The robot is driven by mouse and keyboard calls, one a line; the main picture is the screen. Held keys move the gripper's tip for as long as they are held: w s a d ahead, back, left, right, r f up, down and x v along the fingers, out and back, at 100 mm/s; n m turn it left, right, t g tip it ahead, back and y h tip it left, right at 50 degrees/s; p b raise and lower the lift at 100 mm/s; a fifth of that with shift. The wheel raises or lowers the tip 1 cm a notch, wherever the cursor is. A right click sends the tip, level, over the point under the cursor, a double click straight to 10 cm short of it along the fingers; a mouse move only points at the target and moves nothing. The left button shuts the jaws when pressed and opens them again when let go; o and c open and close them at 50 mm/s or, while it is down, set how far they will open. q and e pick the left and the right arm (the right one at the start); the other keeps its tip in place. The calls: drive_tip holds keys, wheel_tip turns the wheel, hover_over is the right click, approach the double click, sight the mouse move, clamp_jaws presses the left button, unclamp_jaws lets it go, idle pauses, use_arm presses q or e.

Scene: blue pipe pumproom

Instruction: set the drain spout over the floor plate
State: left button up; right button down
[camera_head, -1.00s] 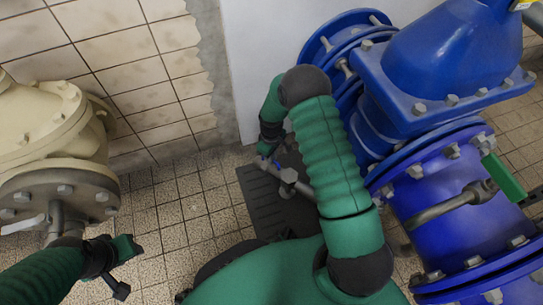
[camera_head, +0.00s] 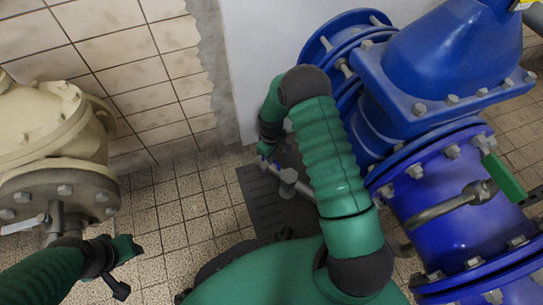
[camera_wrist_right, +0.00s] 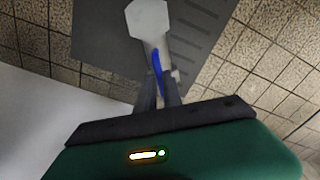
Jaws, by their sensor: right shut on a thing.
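The drain spout (camera_head: 289,178) is a grey pipe piece low beside the blue pipework, partly hidden behind my right arm. Its pale hexagonal end (camera_wrist_right: 148,20) shows at the top of the right wrist view. My right gripper (camera_head: 265,150) is shut on the spout's thin blue handle (camera_wrist_right: 157,62), which sits between the two dark fingers. The floor plate (camera_head: 262,205) is a dark grey ribbed plate; in the head view the spout appears over its upper right part. The height between them cannot be told. My left gripper (camera_head: 129,268) is open and empty at lower left.
A large blue valve and pipe (camera_head: 440,190) fill the right side, with a green lever (camera_head: 503,177). A cream flanged valve (camera_head: 55,150) stands at the left near my left gripper. A white wall panel (camera_head: 260,40) stands behind. Tiled floor (camera_head: 180,215) between is clear.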

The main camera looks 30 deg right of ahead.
drive_tip(key=shift+a, duration=0.1)
idle(0.4)
drive_tip(key=shift+s+a+r+n+p, duration=0.15)
drive_tip(key=shift+n+p, duration=0.15)
drive_tip(key=shift+p, duration=0.25)
drive_tip(key=s+a+n+p, duration=0.5)
drive_tip(key=s+n+p, duration=0.3)
drive_tip(key=n+p, duration=0.6)
drive_tip(key=shift+s, duration=0.35)
drive_tip(key=shift+s+f+n, duration=0.1)
drive_tip(key=shift+f+n, duration=0.1)
drive_tip(key=shift+n, duration=0.1)
drive_tip(key=c, duration=1.8)
unclamp_jaws()
drive_tip(key=shift+c, duration=0.2)
drive_tip(key=o, duration=0.3)
drive_tip(key=shift+o, duration=0.2)
